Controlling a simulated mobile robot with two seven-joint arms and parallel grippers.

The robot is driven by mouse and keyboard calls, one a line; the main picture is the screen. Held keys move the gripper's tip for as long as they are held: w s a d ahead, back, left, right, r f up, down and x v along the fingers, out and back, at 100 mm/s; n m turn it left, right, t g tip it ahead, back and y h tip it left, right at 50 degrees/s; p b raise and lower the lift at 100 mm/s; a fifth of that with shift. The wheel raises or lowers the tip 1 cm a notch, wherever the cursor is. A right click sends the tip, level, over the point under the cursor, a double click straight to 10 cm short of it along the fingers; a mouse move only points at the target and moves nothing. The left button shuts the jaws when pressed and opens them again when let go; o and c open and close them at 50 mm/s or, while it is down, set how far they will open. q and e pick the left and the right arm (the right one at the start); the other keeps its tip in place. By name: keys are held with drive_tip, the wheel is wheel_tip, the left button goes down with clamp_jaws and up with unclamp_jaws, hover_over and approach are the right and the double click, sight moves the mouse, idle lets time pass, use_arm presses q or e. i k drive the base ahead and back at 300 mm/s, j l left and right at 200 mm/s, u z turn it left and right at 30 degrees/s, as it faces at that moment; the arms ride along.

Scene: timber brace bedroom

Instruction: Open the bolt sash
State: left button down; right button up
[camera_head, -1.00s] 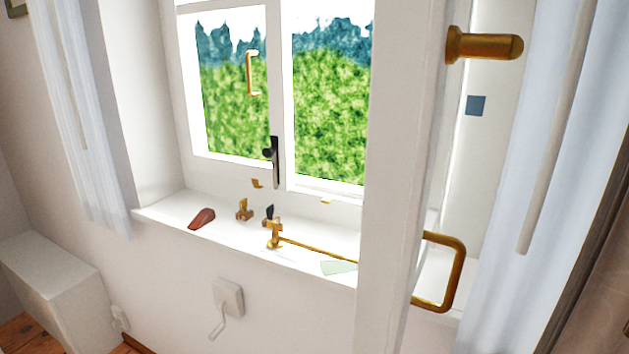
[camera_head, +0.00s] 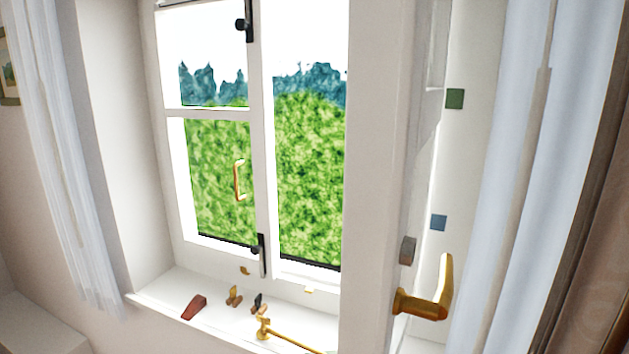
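The left window sash (camera_head: 257,165) is white-framed and looks closed in its frame. It carries a brass pull handle (camera_head: 238,181) towards its right side. A black upper bolt (camera_head: 245,20) sits near the top of its right edge, and a black lower bolt (camera_head: 259,256) sits at the bottom of the same edge. Whether either bolt is drawn is too small to tell. A white upright panel (camera_head: 378,180) stands nearer to me on the right, with a brass lever handle (camera_head: 425,292) beside its edge. Neither of my grippers is in view.
The sill (camera_head: 160,295) holds a red-brown wedge (camera_head: 194,307), small brass and black pieces (camera_head: 235,296), and a brass stay bar (camera_head: 290,338). Light curtains hang at left (camera_head: 70,150) and right (camera_head: 525,170). The near panel blocks the window's right part.

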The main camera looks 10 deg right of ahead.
sight(259, 113)
drive_tip(key=z, duration=0.65)
drive_tip(key=k+j+u, duration=0.15)
drive_tip(key=j, duration=1)
drive_tip(key=j+u, duration=0.15)
drive_tip(key=j, duration=1)
drive_tip(key=i+j+u, duration=0.1)
drive_tip(key=i+u, duration=0.25)
drive_tip(key=i, duration=1.05)
drive_tip(key=i+l, duration=0.1)
drive_tip(key=i+l+u, duration=0.1)
drive_tip(key=l, duration=0.25)
